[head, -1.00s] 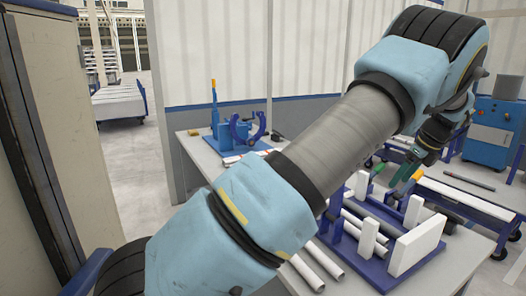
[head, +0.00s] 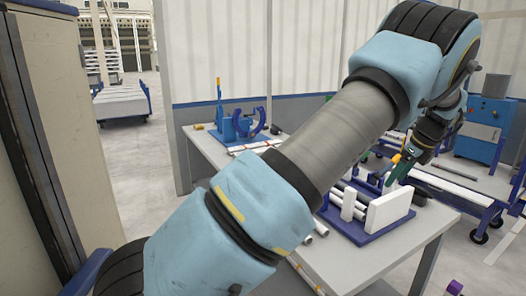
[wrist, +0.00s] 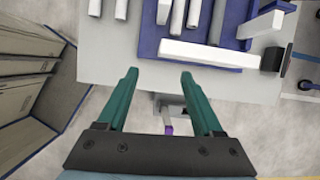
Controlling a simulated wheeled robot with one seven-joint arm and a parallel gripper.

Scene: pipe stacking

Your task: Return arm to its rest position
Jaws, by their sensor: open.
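My gripper (wrist: 158,75) shows in the wrist view with its two green fingers spread apart and nothing between them. It is above the front edge of the grey table (wrist: 115,60). In the head view my gripper (head: 398,170) is at the right, over the table (head: 425,215) near the blue pipe rack. My light blue and grey arm crosses the head view from lower left to upper right and hides part of the table.
The blue rack (head: 372,234) holds white blocks (head: 390,210) and several pipes. Loose pipes lie left of it. A blue clamp stand (head: 238,124) stands at the table's far left. A blue cart (head: 470,200) is at the right. A tall cabinet (head: 45,120) stands close at left.

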